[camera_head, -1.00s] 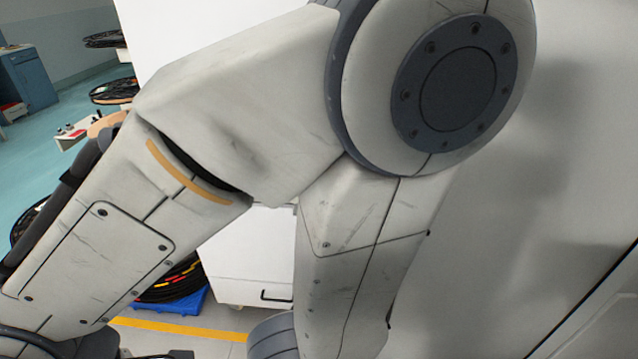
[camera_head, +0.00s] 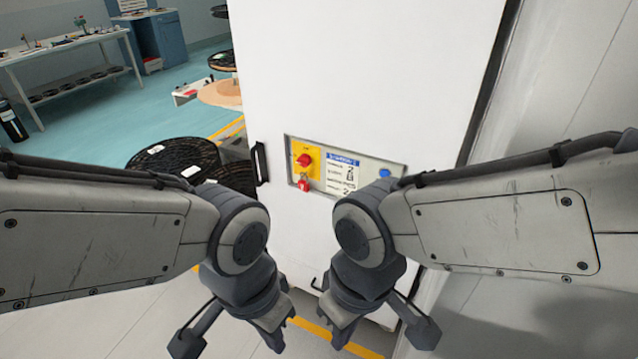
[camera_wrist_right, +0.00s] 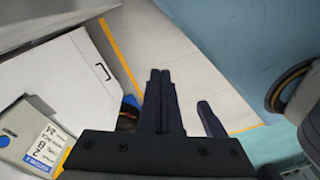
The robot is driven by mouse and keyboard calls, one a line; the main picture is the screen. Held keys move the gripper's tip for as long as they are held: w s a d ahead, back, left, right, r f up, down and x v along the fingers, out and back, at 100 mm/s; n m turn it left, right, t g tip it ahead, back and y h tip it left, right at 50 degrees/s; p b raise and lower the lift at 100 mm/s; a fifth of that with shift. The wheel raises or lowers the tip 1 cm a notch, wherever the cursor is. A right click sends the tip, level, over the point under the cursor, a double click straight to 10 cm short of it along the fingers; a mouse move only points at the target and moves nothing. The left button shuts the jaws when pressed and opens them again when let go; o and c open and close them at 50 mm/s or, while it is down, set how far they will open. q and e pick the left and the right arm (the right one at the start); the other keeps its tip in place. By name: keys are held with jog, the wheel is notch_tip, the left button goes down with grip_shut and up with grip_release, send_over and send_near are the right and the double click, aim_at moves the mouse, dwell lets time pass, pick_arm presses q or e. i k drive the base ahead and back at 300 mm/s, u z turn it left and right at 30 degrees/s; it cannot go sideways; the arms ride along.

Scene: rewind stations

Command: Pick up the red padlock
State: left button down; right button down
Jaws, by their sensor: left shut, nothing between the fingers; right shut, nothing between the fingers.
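The red padlock (camera_head: 304,184) hangs just below a red rotary switch (camera_head: 304,160) on a yellow plate, in the control panel of a white cabinet. My left gripper (camera_head: 281,338) is below and left of the padlock, pointing down, shut and empty. My right gripper (camera_head: 341,338) is below and right of it, also pointing down, shut and empty. Its dark fingers lie together in the right wrist view (camera_wrist_right: 161,85). Neither gripper touches the padlock. The padlock is not seen in the right wrist view, where only part of the panel (camera_wrist_right: 35,135) shows.
The white cabinet (camera_head: 350,80) stands directly ahead, with a black handle (camera_head: 260,163) left of the panel. Dark reels (camera_head: 172,155) lie left of the cabinet. A white workbench (camera_head: 70,45) stands far left. A grey wall surface is close at the right.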

aim_at(304, 185)
jog(key=u, duration=1.8)
jog(key=i, duration=2.5)
jog(key=z, duration=2.85)
